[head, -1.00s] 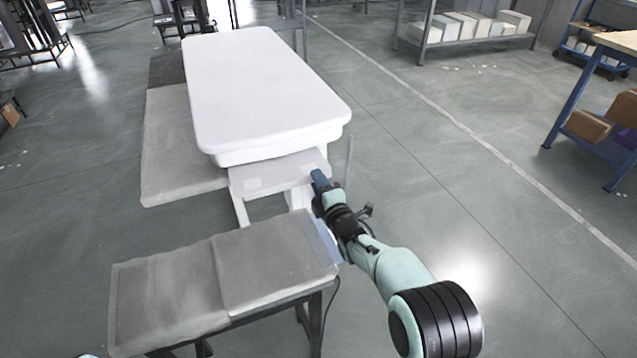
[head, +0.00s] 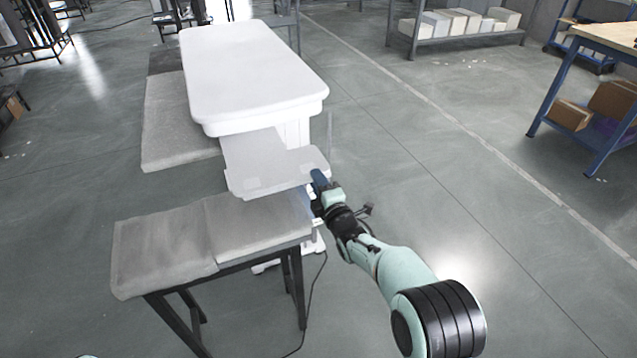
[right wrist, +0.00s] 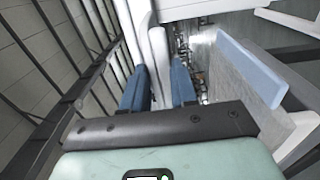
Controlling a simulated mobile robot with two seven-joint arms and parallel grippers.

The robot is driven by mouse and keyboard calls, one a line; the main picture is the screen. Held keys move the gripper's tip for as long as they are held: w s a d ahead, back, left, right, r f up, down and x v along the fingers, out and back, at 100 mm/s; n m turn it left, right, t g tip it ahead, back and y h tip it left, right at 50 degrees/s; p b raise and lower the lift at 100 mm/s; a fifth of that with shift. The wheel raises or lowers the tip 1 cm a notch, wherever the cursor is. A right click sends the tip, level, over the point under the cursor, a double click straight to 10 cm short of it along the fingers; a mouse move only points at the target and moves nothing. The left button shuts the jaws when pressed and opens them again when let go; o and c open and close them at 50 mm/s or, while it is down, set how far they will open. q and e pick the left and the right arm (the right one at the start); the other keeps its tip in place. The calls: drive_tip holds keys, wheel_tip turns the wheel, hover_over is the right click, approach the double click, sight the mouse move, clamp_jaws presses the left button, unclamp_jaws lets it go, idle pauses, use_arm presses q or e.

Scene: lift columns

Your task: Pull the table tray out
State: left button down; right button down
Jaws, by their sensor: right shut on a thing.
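The white table (head: 245,75) stands at the upper middle of the head view. Its thin, pale tray (head: 268,165) sticks out from under the near end, above the floor and close to a grey bench. My right gripper (head: 319,180) is at the tray's near right corner and is shut on its edge. In the right wrist view, the blue fingers (right wrist: 161,88) are on either side of a white edge of the tray (right wrist: 158,50). The exact contact is partly hidden. My left gripper is out of view.
A grey padded bench (head: 165,245) stands just in front of the tray, with a cable beside it on the floor. A grey padded surface (head: 175,125) lies left of the table. The floor to the right is open up to a blue-legged workbench (head: 560,85).

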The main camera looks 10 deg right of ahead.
drive_tip(key=shift+f, duration=0.6)
drive_tip(key=c, duration=1.1)
unclamp_jaws()
drive_tip(key=shift+w, duration=0.1)
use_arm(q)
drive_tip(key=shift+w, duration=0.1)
use_arm(e)
drive_tip(key=shift+r, duration=0.1)
drive_tip(key=shift+r, duration=0.1)
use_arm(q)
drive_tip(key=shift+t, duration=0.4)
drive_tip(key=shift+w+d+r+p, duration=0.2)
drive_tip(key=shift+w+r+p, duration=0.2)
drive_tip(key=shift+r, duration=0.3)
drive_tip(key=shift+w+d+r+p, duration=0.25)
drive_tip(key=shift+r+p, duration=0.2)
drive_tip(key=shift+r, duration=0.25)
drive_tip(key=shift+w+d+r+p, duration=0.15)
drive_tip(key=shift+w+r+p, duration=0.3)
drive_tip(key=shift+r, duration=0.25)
use_arm(e)
drive_tip(key=shift+s+d, duration=0.45)
drive_tip(key=shift+s, duration=1.75)
drive_tip(key=shift+s+d, duration=0.4)
drive_tip(key=shift+s, duration=1.8)
drive_tip(key=shift+s+d, duration=0.45)
drive_tip(key=shift+s, duration=1.75)
